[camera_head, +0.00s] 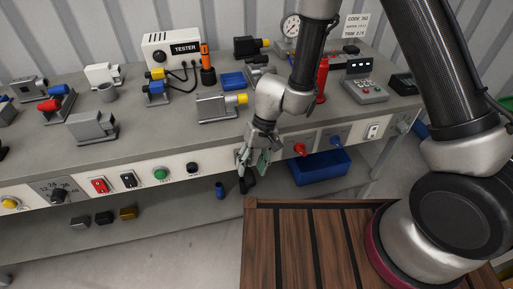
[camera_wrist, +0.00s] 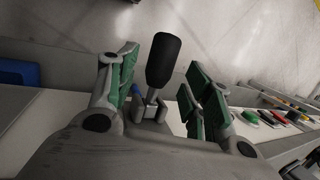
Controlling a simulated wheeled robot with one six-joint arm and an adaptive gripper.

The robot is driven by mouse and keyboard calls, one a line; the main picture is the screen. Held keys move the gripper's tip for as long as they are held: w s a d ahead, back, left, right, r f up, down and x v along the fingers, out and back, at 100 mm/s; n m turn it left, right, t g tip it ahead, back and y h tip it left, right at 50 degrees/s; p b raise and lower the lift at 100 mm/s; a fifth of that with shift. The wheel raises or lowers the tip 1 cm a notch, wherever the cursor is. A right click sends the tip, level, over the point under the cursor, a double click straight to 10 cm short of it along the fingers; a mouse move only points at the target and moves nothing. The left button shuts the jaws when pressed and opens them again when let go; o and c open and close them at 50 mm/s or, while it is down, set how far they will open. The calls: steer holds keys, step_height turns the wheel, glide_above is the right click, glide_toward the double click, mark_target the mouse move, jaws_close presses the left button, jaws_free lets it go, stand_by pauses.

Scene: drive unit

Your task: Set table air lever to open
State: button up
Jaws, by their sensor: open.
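A lever with a black grip (camera_wrist: 163,60) and a bare metal stem stands out from the front of the workbench, between my fingers in the wrist view. No label on it can be read. My gripper (camera_wrist: 165,82) is open, with one green-padded finger on each side of the lever and visible gaps between. In the head view my gripper (camera_head: 254,166) is at the bench's front panel, left of a red lever (camera_head: 300,149) and a blue lever (camera_head: 336,141). There the fingers partly hide the black-grip lever (camera_head: 246,184).
A blue bin (camera_head: 320,168) sits below the panel. Several fixtures and a tester box (camera_head: 172,50) crowd the bench top (camera_head: 150,128). A wooden slatted surface (camera_head: 290,245) is in front.

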steer(key=v, duration=0.8)
steer(key=shift+w+r, duration=0.1)
